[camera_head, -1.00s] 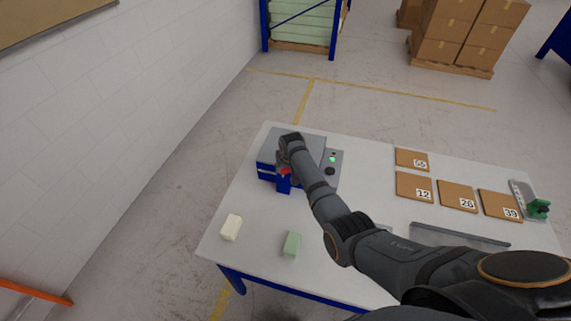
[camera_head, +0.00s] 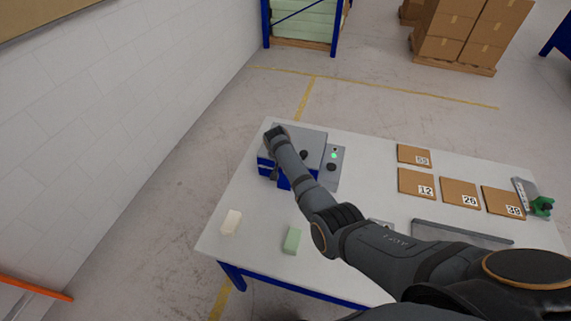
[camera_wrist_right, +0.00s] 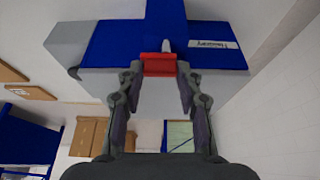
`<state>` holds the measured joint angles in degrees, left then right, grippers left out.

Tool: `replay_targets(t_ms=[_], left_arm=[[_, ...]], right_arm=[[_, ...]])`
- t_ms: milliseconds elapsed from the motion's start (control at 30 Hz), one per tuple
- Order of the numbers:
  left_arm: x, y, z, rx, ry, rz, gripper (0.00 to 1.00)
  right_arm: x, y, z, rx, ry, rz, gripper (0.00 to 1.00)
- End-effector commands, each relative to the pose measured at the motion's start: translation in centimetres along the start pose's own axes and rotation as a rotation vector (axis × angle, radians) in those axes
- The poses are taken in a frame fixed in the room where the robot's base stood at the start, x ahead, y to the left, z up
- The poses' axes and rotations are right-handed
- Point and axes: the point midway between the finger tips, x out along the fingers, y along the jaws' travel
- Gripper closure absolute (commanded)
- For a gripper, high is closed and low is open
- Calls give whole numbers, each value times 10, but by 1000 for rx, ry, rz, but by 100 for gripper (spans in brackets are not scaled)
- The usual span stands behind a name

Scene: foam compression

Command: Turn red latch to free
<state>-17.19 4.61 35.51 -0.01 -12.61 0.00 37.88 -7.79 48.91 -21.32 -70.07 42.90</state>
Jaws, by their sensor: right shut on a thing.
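The red latch (camera_wrist_right: 159,64) sits on the front of the blue and grey machine (camera_wrist_right: 110,42) in the right wrist view, which shows it upside down. My right gripper (camera_wrist_right: 159,76) is shut on the latch, with one finger at each side of it. In the head view the machine (camera_head: 312,138) stands at the far left of the table, and my right arm covers part of its front. The latch is hidden there. My left gripper is in neither view.
A grey panel with a green light (camera_head: 333,156) stands at the machine's right. A cream block (camera_head: 231,222) and a green block (camera_head: 291,241) lie near the front edge of the white table (camera_head: 262,258). Several numbered brown boards (camera_head: 416,183) lie at right.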

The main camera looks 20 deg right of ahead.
Motion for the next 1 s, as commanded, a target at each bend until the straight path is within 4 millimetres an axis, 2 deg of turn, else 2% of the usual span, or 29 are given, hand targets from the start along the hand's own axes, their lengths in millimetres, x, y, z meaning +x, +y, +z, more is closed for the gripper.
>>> replay_targets(t_ms=[367,400,533,833,1000], left_arm=[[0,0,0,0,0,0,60],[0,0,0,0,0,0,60],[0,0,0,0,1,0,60],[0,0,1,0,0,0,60],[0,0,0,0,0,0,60]], right_arm=[[0,0,0,5,-1,1,96],[0,0,0,5,-1,0,59],[0,0,0,4,-1,0,42],[-1,0,0,3,-1,0,42],[-18,-1,0,4,2,-3,42]])
